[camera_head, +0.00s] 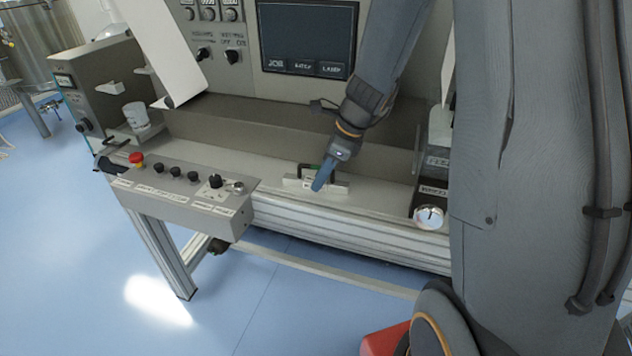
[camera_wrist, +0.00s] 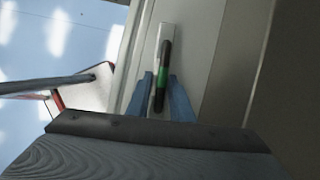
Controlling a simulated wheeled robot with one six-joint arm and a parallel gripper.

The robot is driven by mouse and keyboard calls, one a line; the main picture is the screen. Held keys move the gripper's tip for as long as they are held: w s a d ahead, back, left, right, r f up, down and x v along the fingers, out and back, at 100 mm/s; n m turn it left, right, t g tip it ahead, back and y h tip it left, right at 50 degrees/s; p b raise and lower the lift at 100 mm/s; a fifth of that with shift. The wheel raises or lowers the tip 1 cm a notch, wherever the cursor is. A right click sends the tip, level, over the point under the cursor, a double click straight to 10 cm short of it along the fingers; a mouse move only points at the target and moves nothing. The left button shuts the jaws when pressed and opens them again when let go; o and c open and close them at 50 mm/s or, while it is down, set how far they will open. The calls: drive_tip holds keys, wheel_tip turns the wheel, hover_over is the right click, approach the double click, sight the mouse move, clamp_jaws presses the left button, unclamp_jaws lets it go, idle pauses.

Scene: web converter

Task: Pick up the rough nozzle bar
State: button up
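The nozzle bar, a pale bar (camera_head: 341,187) with a black handle and a green mark on it, lies on the ledge of the machine in the head view. In the wrist view the bar (camera_wrist: 165,32) runs away from me, with its black handle (camera_wrist: 165,55) on top. My gripper (camera_head: 319,184) is at the handle, its blue fingers pointing down. In the wrist view my gripper (camera_wrist: 160,77) is open, one finger on each side of the handle, with gaps showing. Part of the bar is hidden behind my gripper. I cannot tell whether its surface is rough.
A control box (camera_head: 185,192) with a red stop button (camera_head: 136,158) stands out in front, left of the bar. A round dial (camera_head: 429,216) is to the right. The machine's panel with a dark screen (camera_head: 307,36) rises behind. The ledge between is mostly clear.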

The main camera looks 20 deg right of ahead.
clamp_jaws()
drive_tip(key=shift+r, duration=0.15)
